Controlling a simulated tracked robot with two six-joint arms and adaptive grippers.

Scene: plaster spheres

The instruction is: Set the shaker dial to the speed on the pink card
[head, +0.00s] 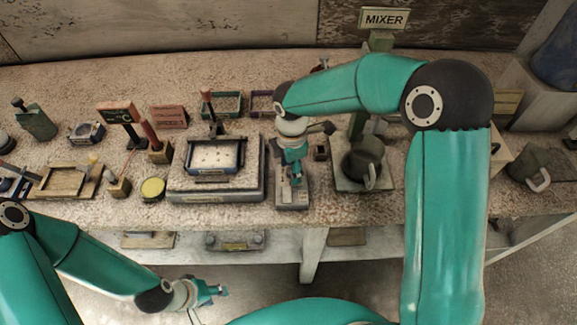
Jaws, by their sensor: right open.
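The shaker (216,189) stands mid-bench, a grey box with a framed, dotted tray on top. Beside its right end is a narrow grey unit (292,200). My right gripper (295,177) is over this unit, open, pointing down; I cannot tell whether it touches. The gripper covers the unit's upper part, and I cannot make out a dial. A pinkish card (169,117) with dark lettering stands behind the shaker; its text is too small to read surely. My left gripper (212,291) is low in front of the bench, away from everything; its opening is unclear.
A grey pot (362,165) stands on a plate to the right, under a MIXER sign (383,18). A yellow-topped round tin (153,188) and wooden blocks with upright handles crowd the shaker's left.

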